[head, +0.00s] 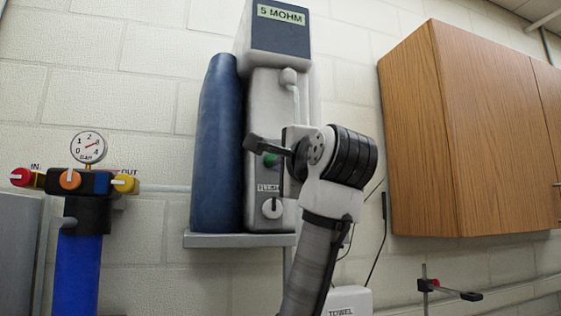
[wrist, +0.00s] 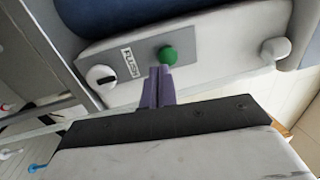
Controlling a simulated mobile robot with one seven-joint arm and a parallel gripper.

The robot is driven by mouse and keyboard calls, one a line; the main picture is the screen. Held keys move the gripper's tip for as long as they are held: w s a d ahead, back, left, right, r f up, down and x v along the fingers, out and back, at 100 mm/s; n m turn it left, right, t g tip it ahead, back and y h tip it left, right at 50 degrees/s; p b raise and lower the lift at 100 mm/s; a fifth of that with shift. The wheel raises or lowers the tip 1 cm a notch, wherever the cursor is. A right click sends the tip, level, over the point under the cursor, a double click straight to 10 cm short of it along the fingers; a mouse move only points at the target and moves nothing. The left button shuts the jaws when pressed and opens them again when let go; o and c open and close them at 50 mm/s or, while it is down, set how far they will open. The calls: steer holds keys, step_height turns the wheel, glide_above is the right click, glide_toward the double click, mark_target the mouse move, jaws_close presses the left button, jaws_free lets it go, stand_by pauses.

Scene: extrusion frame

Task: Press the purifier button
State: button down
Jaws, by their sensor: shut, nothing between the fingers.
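The purifier (head: 252,140) is a tall grey-white unit with a dark top marked "5 MOHM", mounted on the wall. Its green button (head: 270,160) shows on the front panel, partly hidden by my gripper. In the wrist view the green button (wrist: 168,55) is round and sits just beyond the fingertips. My gripper (wrist: 160,70) is shut and empty, its purple-grey fingers pointing at the panel close to the button. I cannot tell whether they touch it. In the head view my gripper (head: 264,143) is in front of the panel, with its fingertips hard to make out.
A white knob (head: 272,208) sits below the "FLUSH" label. A blue cylinder (head: 214,145) stands left of the purifier on a grey shelf (head: 215,240). A gauge with coloured valves (head: 80,180) is at left. A wooden cabinet (head: 430,130) is at right.

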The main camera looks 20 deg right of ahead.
steer(key=s+f+b, duration=0.1)
steer(key=s+b, duration=0.3)
steer(key=s, duration=0.6)
steer(key=shift+d+f+b, duration=0.25)
steer(key=shift+d+b, duration=0.05)
steer(key=shift+b, duration=0.05)
